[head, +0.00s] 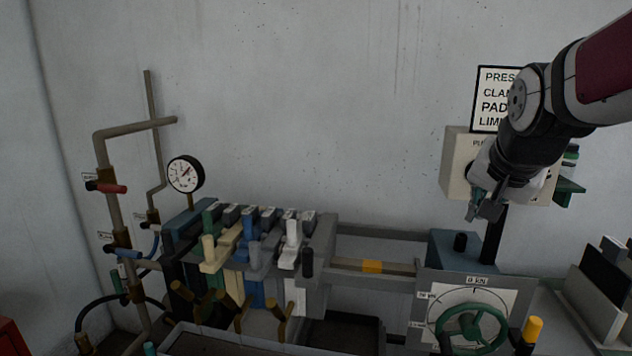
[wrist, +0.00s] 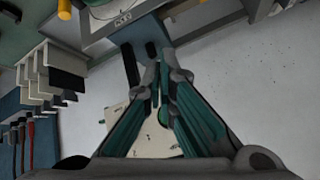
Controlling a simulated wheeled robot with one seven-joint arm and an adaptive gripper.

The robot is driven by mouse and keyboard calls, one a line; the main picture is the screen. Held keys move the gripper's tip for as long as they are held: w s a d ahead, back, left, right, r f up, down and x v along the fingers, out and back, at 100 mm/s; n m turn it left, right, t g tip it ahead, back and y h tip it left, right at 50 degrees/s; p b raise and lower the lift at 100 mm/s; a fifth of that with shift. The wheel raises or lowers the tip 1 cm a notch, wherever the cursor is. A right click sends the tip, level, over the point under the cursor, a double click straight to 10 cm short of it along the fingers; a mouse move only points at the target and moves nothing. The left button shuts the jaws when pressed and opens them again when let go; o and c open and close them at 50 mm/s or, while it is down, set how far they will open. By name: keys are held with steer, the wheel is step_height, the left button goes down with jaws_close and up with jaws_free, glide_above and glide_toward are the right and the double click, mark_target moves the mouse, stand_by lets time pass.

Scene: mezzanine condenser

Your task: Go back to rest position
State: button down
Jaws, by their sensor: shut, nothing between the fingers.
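My gripper (head: 484,208) is at the right in the head view, hanging from my arm in front of the cream control box (head: 456,163). Its fingers point down and toward the left. In the wrist view my gripper (wrist: 158,80) has its two green-sided fingers drawn together at the tips, with nothing held between them. The cream box (wrist: 148,140) shows behind and between the fingers there. My gripper hides much of the box's front in the head view. I cannot tell whether the fingertips touch anything.
A green handwheel (head: 472,329) is on a dial panel (head: 425,318) below my gripper. A sign (head: 490,98) is partly behind my arm. Levers (head: 292,240), a pressure gauge (head: 185,174) and pipes (head: 112,205) stand left. Grey plates (head: 595,300) stand right. The upper wall is clear.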

steer(key=s+a+f+n, duration=0.2)
steer(key=s+a+n, duration=0.1)
steer(key=s, duration=0.3)
steer(key=s+a+f+n+g+y, duration=0.1)
steer(key=s+a+f+n, duration=0.1)
steer(key=s, duration=0.5)
steer(key=s+a+f+n+g+y, duration=0.1)
steer(key=s+a+f+n, duration=0.1)
steer(key=s+a, duration=0.4)
steer(key=shift+s+a+n, duration=0.3)
steer(key=shift+s+n, duration=0.25)
steer(key=shift+n, duration=0.35)
